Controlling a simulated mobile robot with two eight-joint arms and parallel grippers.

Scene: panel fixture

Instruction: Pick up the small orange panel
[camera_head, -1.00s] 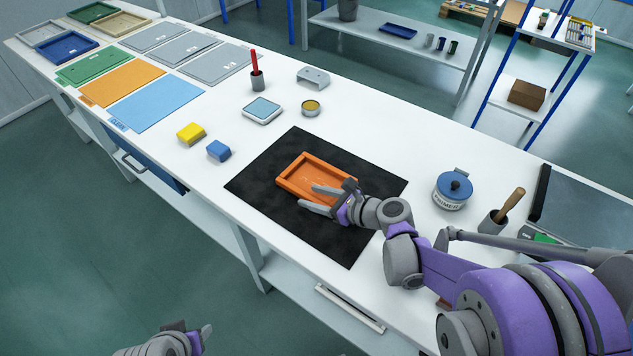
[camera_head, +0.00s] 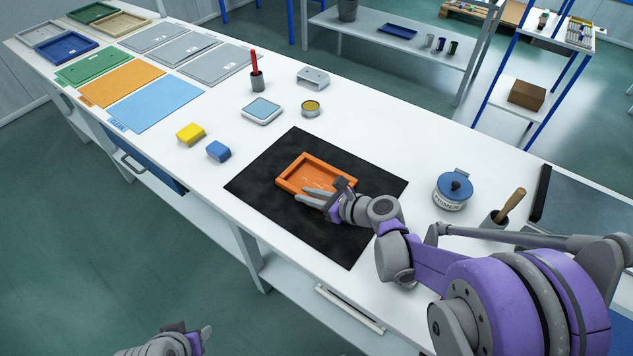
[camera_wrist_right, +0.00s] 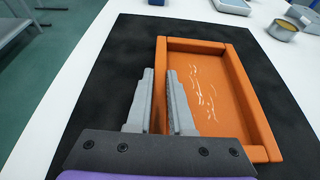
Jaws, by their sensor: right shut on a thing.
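The small orange panel (camera_head: 300,165) is a shallow tray-like piece with a raised rim and pale scratch-like marks on its floor. It lies on the black mat (camera_head: 265,185). My right gripper (camera_head: 299,196) is at its near long side, reaching in from the right. In the right wrist view the two grey fingers (camera_wrist_right: 162,85) stand on either side of the left rim of the orange panel (camera_wrist_right: 215,85), shut on it; they hide part of that rim. My left gripper (camera_head: 200,338) shows only partly at the bottom edge, away from the bench; its jaw state is unclear.
A yellow block (camera_head: 190,133) and a blue block (camera_head: 218,151) stand left of the mat. A small scale (camera_head: 262,110) and an open tin (camera_head: 310,108) are behind it.

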